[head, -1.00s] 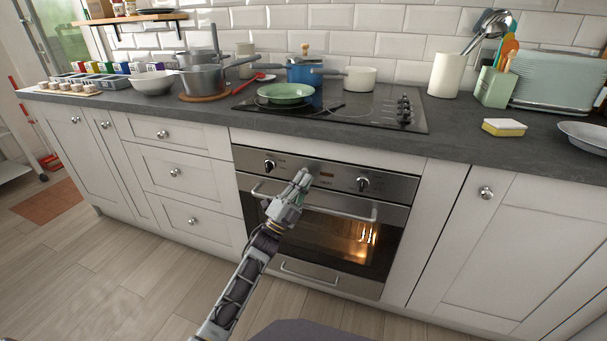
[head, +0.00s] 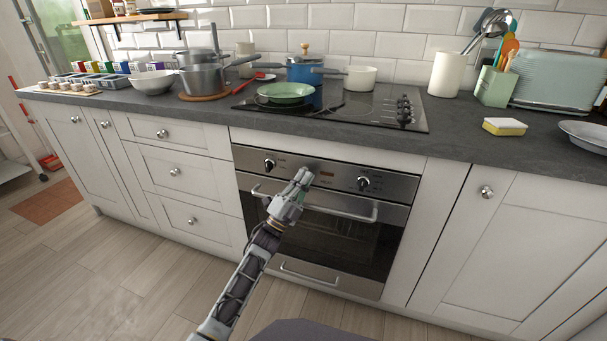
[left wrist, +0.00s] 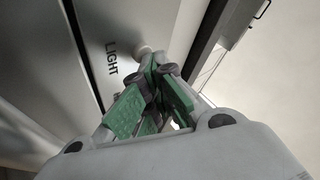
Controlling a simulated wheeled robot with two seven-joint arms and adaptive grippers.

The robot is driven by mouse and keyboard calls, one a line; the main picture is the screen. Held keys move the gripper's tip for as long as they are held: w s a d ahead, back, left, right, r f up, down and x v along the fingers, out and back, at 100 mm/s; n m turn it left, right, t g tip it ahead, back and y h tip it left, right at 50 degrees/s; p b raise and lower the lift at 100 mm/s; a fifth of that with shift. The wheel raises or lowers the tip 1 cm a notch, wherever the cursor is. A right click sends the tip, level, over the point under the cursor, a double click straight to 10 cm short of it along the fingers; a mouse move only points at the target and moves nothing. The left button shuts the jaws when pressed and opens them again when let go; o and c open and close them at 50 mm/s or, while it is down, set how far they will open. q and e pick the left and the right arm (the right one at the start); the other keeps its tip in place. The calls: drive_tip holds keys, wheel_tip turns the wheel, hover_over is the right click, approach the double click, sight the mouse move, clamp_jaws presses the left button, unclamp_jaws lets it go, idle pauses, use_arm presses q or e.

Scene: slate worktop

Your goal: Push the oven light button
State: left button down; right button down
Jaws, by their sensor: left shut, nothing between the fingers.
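The oven (head: 340,240) is built in below the worktop, with a steel control panel (head: 340,181) across its top. Its window is dark. My left gripper (head: 303,174) is shut and empty, its fingertips up against the middle of the panel. In the left wrist view a pale round light button (left wrist: 143,51) shows beside the printed word LIGHT, just ahead of my left gripper (left wrist: 155,66). The fingertips partly cover the button; I cannot tell whether they touch it. In the head view the gripper hides the button. My right gripper is not in view.
Two black knobs, left (head: 269,164) and right (head: 363,183), flank the gripper on the panel. The oven door handle (head: 340,213) runs just below it. The worktop edge (head: 330,139) overhangs above. The floor in front is clear.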

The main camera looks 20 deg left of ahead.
use_arm(q)
drive_tip(key=shift+s+p, duration=0.35)
drive_tip(key=shift+s, duration=0.1)
idle(0.7)
drive_tip(key=s+p, duration=0.3)
drive_tip(key=s, duration=0.3)
drive_tip(key=shift+a, duration=0.15)
idle(0.4)
idle(0.4)
